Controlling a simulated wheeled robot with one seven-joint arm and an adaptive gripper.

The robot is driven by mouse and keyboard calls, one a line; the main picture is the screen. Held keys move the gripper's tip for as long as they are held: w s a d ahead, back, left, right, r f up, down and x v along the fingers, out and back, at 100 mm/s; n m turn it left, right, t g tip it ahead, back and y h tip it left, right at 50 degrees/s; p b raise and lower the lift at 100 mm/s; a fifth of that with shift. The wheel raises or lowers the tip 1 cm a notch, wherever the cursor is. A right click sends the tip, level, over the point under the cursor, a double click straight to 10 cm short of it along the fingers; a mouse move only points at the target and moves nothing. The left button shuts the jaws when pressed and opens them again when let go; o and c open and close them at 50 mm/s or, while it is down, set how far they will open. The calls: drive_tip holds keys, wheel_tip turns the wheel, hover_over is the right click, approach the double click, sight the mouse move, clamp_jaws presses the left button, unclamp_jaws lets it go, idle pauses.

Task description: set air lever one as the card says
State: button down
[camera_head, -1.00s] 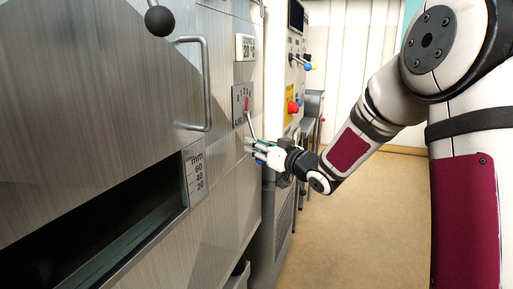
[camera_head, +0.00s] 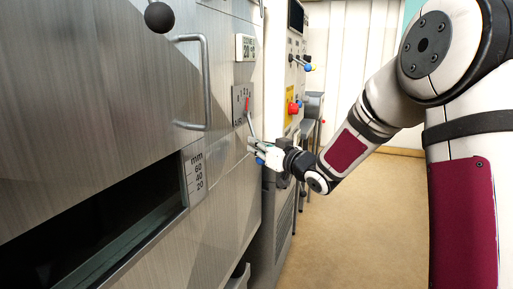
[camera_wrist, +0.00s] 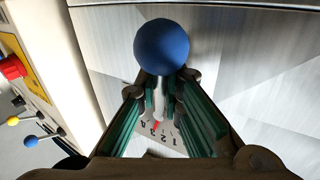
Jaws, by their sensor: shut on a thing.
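The air lever's blue ball knob (camera_wrist: 162,46) is large in the wrist view, its rod running down between my fingers. In the head view the lever rod (camera_head: 251,128) slants down from a numbered plate (camera_head: 240,100) to my gripper (camera_head: 255,150). A red pointer (camera_head: 248,104) lies over the plate; its tip also shows in the wrist view (camera_wrist: 155,126) by the middle numbers, but I cannot tell the exact one. My gripper (camera_wrist: 166,82), with green-padded fingers, is shut on the lever just behind the knob. The knob partly shows below the fingers in the head view (camera_head: 259,161).
A white plaque (camera_head: 245,47) with small, mostly unreadable print is above the plate. A bar handle (camera_head: 206,85) and a dark open slot (camera_head: 90,240) are to the left. Beyond are a red knob on a yellow panel (camera_head: 292,107) and small levers. The floor to the right is clear.

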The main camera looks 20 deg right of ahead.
drive_tip(key=w+n+b, duration=0.1)
drive_tip(key=b, duration=0.2)
drive_tip(key=shift+d+f+t, duration=0.35)
drive_tip(key=shift+f+t, duration=0.05)
drive_tip(key=w+d+n+y+b, duration=0.1)
drive_tip(key=n+b, duration=0.1)
drive_tip(key=b, duration=0.1)
drive_tip(key=w+n+t+y+b, duration=0.1)
drive_tip(key=n+b, duration=0.1)
drive_tip(key=b, duration=0.2)
drive_tip(key=w+d+n+y+b, duration=0.1)
drive_tip(key=n+b, duration=0.2)
drive_tip(key=shift+w+d+r, duration=0.3)
drive_tip(key=shift+d+r, duration=0.05)
drive_tip(key=shift+r, duration=0.1)
drive_tip(key=c, duration=1.7)
unclamp_jaws()
drive_tip(key=shift+d, duration=0.1)
